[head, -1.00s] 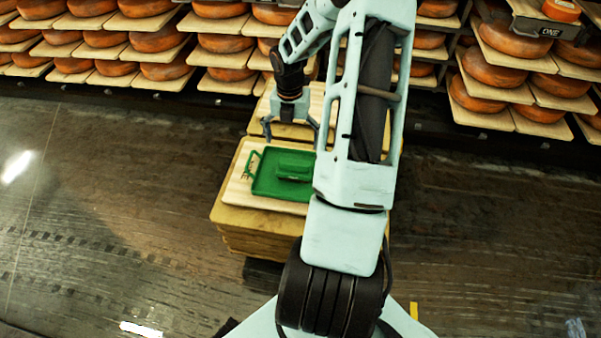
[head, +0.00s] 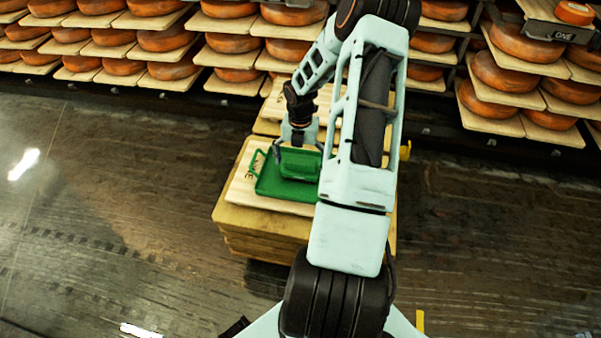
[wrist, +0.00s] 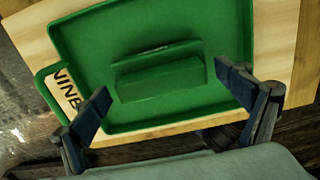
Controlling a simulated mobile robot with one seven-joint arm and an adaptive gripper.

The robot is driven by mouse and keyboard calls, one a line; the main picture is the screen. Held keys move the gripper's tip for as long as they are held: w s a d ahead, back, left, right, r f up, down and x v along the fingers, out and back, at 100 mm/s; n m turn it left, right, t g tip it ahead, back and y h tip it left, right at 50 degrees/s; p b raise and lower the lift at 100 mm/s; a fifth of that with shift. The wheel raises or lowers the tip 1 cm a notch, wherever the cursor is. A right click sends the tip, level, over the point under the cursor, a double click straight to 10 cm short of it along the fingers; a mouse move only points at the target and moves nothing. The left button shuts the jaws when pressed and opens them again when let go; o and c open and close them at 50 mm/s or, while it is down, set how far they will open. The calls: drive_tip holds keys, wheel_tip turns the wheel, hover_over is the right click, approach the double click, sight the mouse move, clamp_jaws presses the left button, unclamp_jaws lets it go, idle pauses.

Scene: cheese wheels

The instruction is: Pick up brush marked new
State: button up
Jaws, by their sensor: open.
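A green brush (wrist: 160,75) lies in a green tray (wrist: 215,30) on a light wooden board. In the wrist view the brush is a block with a raised ridge, and no "new" marking can be read on it. In the head view the brush (head: 299,166) sits in the tray (head: 268,185), partly behind my arm. My gripper (wrist: 168,98) is open and empty, its two fingers spread on either side of the brush's near edge. In the head view my gripper (head: 298,147) is just above the tray's far side. I cannot tell if the fingers touch anything.
The board (head: 240,192) rests on a stack of wooden boards (head: 250,222). Shelves of orange cheese wheels (head: 158,70) line the back. The dark floor (head: 120,240) at left is clear.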

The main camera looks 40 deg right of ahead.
drive_tip(key=c, duration=1.4)
drive_tip(key=shift+r, duration=0.1)
drive_tip(key=shift+d+r+p, duration=0.1)
drive_tip(key=shift+r+p, duration=0.2)
drive_tip(key=shift+r, duration=0.35)
drive_tip(key=s+d+r+p, duration=0.1)
drive_tip(key=s+d+r, duration=0.1)
drive_tip(key=s+r, duration=0.1)
drive_tip(key=s+d+r+p, duration=0.2)
drive_tip(key=s+d+r, duration=0.1)
drive_tip(key=s+r, duration=0.1)
drive_tip(key=s+d+r+p, duration=0.2)
drive_tip(key=s+d+r, duration=0.1)
drive_tip(key=s+r, duration=0.1)
drive_tip(key=shift+d+r, duration=0.25)
drive_tip(key=shift+r, duration=0.05)
